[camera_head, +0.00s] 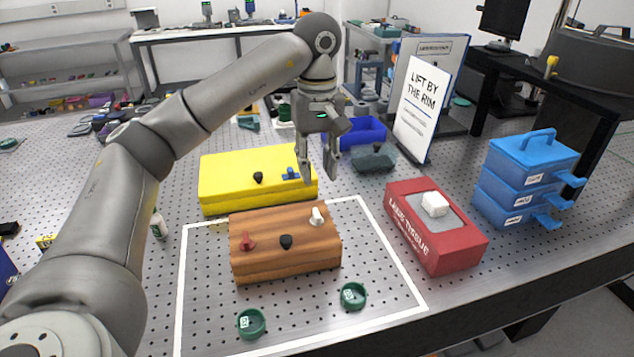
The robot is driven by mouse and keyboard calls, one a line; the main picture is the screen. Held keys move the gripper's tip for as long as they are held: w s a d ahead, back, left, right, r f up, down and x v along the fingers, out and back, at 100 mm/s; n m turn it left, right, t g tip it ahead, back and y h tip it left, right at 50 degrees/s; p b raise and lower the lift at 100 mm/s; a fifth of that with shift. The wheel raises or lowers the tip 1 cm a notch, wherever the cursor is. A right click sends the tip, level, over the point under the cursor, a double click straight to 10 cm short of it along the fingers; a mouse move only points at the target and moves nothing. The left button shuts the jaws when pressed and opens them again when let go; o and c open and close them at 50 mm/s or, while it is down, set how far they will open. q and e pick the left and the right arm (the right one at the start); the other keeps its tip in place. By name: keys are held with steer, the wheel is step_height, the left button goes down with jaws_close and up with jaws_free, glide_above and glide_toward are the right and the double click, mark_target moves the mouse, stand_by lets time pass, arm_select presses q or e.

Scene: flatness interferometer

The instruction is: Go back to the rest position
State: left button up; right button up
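My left gripper (319,160) hangs pointing down above the back of the work area, behind the wooden box. Its two fingers are apart with nothing between them. The wooden box (285,264) stands inside a white outline on the perforated table, with a red, a black and a white knob on top. A yellow box (225,185) stands behind it, with a black and a blue piece on top. Two green ring-like pieces (251,323) lie in front of the wooden box. My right gripper does not show.
A red tissue box (455,256) and blue stacked drawers (518,185) stand on the right. A sign reading "LIFT BY THE RIM" (419,95), a blue bin (366,131) and a dark grey container (374,160) are behind. A small bottle (158,226) stands left.

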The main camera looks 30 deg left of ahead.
arm_select(q)
steer(key=shift+a+r, duration=0.1)
steer(key=shift+r, duration=0.45)
